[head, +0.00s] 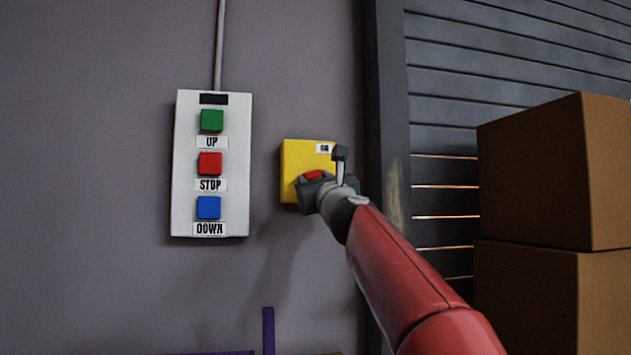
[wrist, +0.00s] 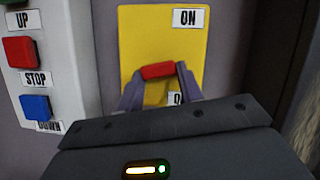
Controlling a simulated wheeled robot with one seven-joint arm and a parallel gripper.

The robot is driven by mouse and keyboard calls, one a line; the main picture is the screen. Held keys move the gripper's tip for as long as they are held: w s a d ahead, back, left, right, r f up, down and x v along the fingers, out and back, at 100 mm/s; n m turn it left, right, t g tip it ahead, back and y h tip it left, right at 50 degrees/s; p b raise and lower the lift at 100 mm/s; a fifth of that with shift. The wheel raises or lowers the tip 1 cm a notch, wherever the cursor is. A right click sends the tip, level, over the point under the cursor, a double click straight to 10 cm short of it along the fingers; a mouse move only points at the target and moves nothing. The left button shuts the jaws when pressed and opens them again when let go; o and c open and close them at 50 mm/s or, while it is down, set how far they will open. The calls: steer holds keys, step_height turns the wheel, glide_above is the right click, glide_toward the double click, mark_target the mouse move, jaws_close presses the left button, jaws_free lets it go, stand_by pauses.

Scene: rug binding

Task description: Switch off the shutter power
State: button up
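The yellow switch box (head: 297,157) is on the wall, right of the push-button panel. In the wrist view the box (wrist: 138,35) has an ON label (wrist: 188,17) at its upper right and a second label, mostly hidden, lower down with only its first letter showing. A red switch handle (wrist: 158,70) lies roughly level, slightly tilted, across the middle of the box. My gripper (wrist: 159,77) has one finger at each end of the handle, and both fingertips appear to touch it. In the head view my gripper (head: 316,186) covers the lower right of the box; the handle (head: 314,175) shows above it.
A white panel (head: 183,160) with green UP (head: 211,120), red STOP (head: 209,163) and blue DOWN (head: 208,207) buttons hangs close on the left. Stacked cardboard boxes (head: 540,175) stand on the right before the grey slatted shutter (head: 480,80). A purple post (head: 268,330) rises below.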

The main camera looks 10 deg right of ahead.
steer(key=c, duration=0.4)
steer(key=shift+n, duration=0.3)
steer(key=shift+d+r+n+g+y+p, duration=0.1)
steer(key=shift+n+g+y+p, duration=0.35)
steer(key=shift+n, duration=0.9)
steer(key=shift+d+n+g+y+p, duration=0.2)
steer(key=shift+n+y, duration=0.5)
steer(key=shift+n, duration=0.6)
steer(key=shift+d+r+n+g+y+p, duration=0.1)
steer(key=shift+n+g+y+p, duration=0.35)
steer(key=shift+n, duration=0.9)
steer(key=shift+y, duration=0.3)
steer(key=shift+a, duration=0.1)
steer(key=o, duration=1)
